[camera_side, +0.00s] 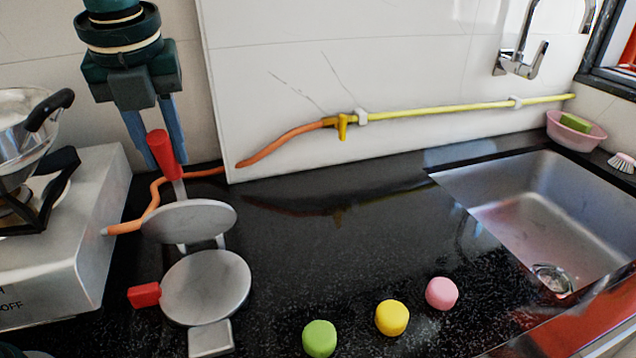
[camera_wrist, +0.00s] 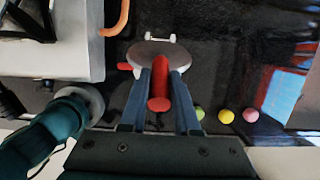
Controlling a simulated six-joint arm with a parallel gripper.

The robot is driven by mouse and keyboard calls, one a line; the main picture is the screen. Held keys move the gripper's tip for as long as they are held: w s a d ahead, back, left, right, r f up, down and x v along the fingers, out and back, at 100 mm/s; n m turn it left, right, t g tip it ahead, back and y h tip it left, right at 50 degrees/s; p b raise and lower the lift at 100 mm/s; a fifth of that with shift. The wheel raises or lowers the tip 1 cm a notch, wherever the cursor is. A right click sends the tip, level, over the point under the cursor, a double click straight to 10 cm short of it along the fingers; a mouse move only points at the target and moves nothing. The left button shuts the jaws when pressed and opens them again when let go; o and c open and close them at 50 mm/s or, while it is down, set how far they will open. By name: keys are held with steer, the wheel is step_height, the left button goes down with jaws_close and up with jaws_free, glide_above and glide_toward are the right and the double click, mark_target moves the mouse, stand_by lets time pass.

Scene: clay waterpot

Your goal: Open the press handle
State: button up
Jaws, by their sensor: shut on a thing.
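The press has two round grey plates. Its upper plate (camera_side: 189,220) is raised and tilted above the flat lower plate (camera_side: 207,287), with a clear gap between them. The red press handle (camera_side: 165,150) extends from the upper plate and points up toward my gripper (camera_side: 168,160). My gripper is shut on this handle, one blue finger on each side. In the wrist view, the handle (camera_wrist: 160,88) lies between the fingers of my gripper (camera_wrist: 164,72). A second red handle (camera_side: 145,295) sticks out left of the lower plate. The fingers partly hide the upper handle.
A stove (camera_side: 62,235) with a pan (camera_side: 22,125) stands left of the press. An orange hose (camera_side: 290,142) runs along the wall behind. Green (camera_side: 319,338), yellow (camera_side: 392,317) and pink (camera_side: 441,293) round pieces lie to the right. The sink (camera_side: 545,220) is farther right; the counter between is clear.

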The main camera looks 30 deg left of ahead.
steer(key=shift+w+a+r, duration=0.2)
steer(key=shift+w+a, duration=0.35)
steer(key=shift+w+a+r, duration=0.15)
steer(key=shift+w+a, duration=0.4)
steer(key=shift+w+a+r, duration=0.15)
steer(key=shift+w+a, duration=1.1)
steer(key=shift+a, duration=0.05)
steer(key=shift+w, duration=0.1)
steer(key=shift+w+a, duration=1.2)
steer(key=shift+a, duration=0.05)
